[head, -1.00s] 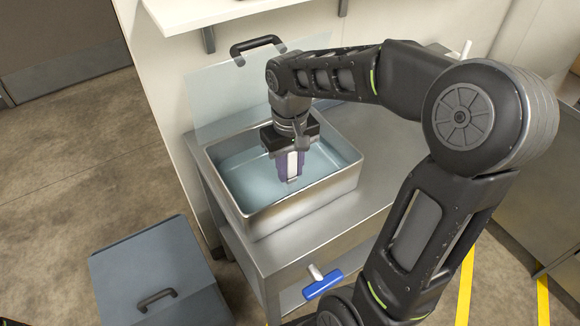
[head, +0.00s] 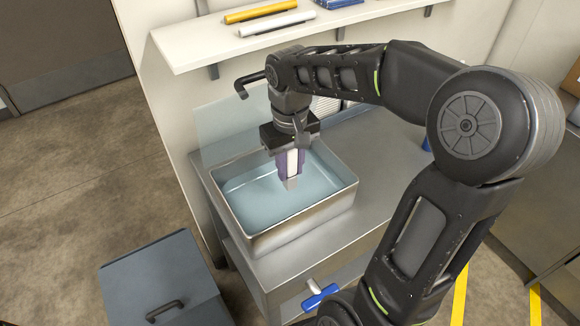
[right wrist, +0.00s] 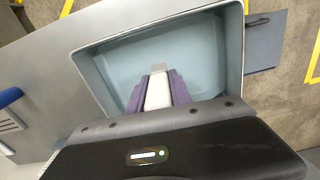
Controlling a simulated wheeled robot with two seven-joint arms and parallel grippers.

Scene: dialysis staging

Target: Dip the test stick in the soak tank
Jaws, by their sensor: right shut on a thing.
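The soak tank (head: 305,222) is an open metal basin of pale blue liquid on a steel bench; it also shows in the right wrist view (right wrist: 97,77). My right gripper (head: 290,165) points down over the tank, its purple fingers shut on the pale test stick (head: 291,183). The stick's grey lower end sticks out below the fingers, over the liquid. In the right wrist view, the stick (right wrist: 158,90) lies between the fingers and points into the basin. I cannot tell whether its tip touches the liquid. My left gripper is not in view.
A white shelf (head: 195,52) above holds yellow and white rolls. A blue-handled valve (head: 320,297) juts from the bench front. A grey lidded box (head: 160,275) stands on the floor at left.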

